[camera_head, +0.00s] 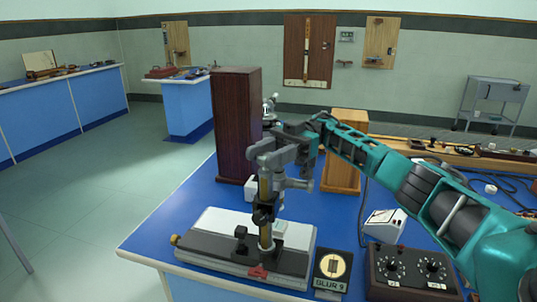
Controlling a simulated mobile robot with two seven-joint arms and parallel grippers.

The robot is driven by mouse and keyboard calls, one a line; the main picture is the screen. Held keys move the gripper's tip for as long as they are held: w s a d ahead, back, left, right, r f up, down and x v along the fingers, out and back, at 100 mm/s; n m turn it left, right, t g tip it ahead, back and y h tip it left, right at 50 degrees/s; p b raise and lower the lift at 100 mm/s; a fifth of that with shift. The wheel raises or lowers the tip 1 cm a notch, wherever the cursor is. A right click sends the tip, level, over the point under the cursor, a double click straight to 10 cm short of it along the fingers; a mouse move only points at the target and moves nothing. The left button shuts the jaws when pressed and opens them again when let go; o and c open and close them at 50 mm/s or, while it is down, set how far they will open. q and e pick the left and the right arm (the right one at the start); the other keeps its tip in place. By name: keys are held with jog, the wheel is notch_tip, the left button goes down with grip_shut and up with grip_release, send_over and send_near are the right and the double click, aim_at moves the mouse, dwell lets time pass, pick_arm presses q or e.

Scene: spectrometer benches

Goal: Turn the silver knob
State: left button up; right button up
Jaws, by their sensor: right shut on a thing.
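An upright instrument with a brass tube (265,235) and dark fittings stands on a grey and white bench base (212,248) near the table's front edge. My right gripper (272,178) comes in from the right and is shut at the upper part of this instrument. The silver knob does not show clearly; the gripper's fingers seem to cover it between them. A small brass knob (174,240) sticks out at the left end of the base. My left gripper is not in view.
A tall dark wood box (237,125) and a lighter wood block (344,150) stand behind. A dial plate (332,270), a black control box (412,275) and a white meter (385,225) are at the right. The blue tabletop (180,215) is clear at the left.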

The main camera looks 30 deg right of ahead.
jog(key=shift+s+a+f, duration=0.1)
jog(key=shift+a+f, duration=0.15)
jog(key=shift+f, duration=0.05)
dwell(0.6)
jog(key=o, duration=0.7)
jog(key=shift+o, duration=1.3)
jog(key=shift+a+r, duration=0.1)
jog(key=shift+r, duration=0.05)
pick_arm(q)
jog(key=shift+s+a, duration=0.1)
pick_arm(e)
jog(key=shift+d+r, duration=0.15)
jog(key=shift+d, duration=0.1)
